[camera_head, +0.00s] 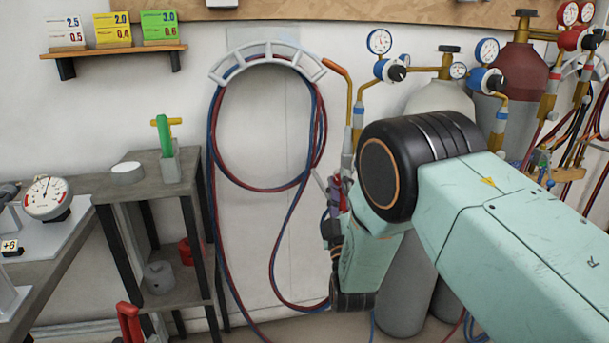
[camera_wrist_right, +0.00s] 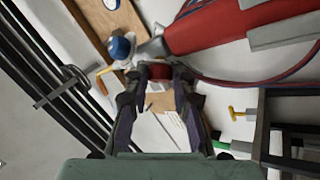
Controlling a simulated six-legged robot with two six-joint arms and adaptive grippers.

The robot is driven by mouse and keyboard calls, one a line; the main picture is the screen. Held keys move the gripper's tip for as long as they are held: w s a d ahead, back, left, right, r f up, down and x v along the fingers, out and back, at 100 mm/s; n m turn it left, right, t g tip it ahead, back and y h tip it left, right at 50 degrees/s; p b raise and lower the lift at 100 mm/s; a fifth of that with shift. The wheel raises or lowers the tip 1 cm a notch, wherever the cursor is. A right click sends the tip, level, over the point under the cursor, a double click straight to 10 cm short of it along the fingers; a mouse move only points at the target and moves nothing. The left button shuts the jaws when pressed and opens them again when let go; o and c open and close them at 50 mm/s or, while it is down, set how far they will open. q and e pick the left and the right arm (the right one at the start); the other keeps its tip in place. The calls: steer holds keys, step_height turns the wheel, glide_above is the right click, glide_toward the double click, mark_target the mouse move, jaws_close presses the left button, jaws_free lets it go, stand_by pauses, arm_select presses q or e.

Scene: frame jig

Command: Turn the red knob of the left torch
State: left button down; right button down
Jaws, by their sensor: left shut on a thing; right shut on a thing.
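The left torch (camera_head: 347,143) stands upright beside the hose loop in the head view, its bent copper tube at the top. In the right wrist view its red handle (camera_wrist_right: 215,28), blue knob (camera_wrist_right: 120,47) and pale valve body (camera_wrist_right: 150,50) show close up. The red knob (camera_wrist_right: 158,72) sits between the fingertips of my right gripper (camera_wrist_right: 158,86), which are closed on it. In the head view my right gripper (camera_head: 342,190) is at the torch's lower part, and my wrist partly hides it. My left gripper is in neither view.
Red and blue hoses hang from a wall holder (camera_head: 268,58). Gas cylinders with gauges (camera_head: 379,41) stand behind my right arm. A small shelf stand (camera_head: 145,185) with a green-handled tool is at left. Bare wall lies inside the hose loop.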

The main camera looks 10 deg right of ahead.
arm_select(q)
steer(key=shift+r+p, duration=0.45)
steer(key=shift+r, duration=0.25)
arm_select(e)
steer(key=shift+r+n+g+y, duration=0.2)
steer(key=shift+n+g+y, duration=0.1)
steer(key=shift+n+y, duration=0.45)
steer(key=c, duration=1.1)
jaws_free()
steer(key=shift+f, duration=0.1)
steer(key=shift+c, duration=0.2)
steer(key=v, duration=0.7)
steer(key=shift+s, duration=0.25)
steer(key=shift+f, duration=0.2)
